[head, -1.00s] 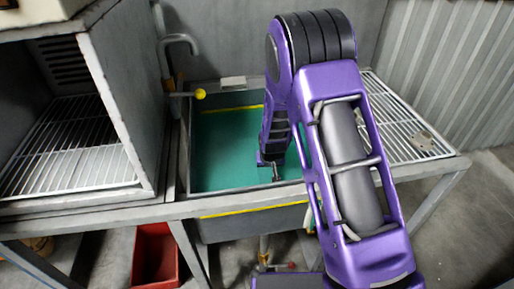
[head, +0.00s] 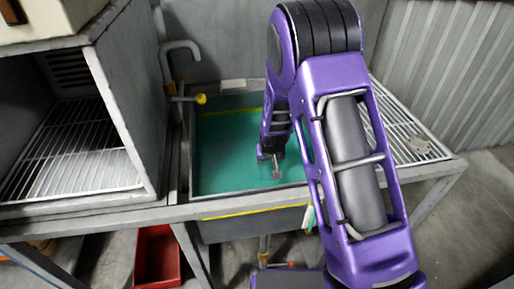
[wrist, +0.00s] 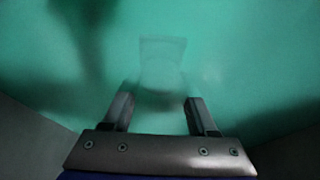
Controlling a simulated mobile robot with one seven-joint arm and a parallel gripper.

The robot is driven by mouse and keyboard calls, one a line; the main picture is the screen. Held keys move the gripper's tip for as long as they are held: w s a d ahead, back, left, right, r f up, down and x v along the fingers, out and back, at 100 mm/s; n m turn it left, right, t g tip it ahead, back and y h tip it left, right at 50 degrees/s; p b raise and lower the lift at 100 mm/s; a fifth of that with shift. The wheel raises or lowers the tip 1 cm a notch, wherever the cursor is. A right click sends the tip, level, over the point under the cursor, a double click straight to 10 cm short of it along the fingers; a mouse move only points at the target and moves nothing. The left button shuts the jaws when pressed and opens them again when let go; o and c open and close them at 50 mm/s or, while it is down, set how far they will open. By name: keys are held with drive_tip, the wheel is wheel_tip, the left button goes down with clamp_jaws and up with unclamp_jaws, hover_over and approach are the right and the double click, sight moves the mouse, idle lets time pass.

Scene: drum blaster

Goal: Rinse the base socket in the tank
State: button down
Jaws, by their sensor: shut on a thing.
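The tank (head: 250,227) is a grey basin filled with green liquid (head: 225,150), set into the bench. My gripper (head: 277,172) points down inside the tank, near its right side, at the liquid. In the wrist view, my gripper (wrist: 158,107) has its two fingers apart with a pale, blurred form between and beyond them. I take this faint form for the base socket (wrist: 162,58), held by the fingers and dimmed by the green liquid. Its outline and exact depth cannot be made out. In the head view the socket is too small to tell apart from the fingertips.
A tap with a yellow knob (head: 201,99) stands at the tank's back left. A grey cabinet with a wire rack (head: 75,165) is on the left. Another wire rack (head: 400,135) lies right of the tank. A red bin (head: 158,255) is below the bench.

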wheel_tip(320, 180, up, 23)
drive_tip(key=p, duration=0.7)
idle(0.5)
idle(1.2)
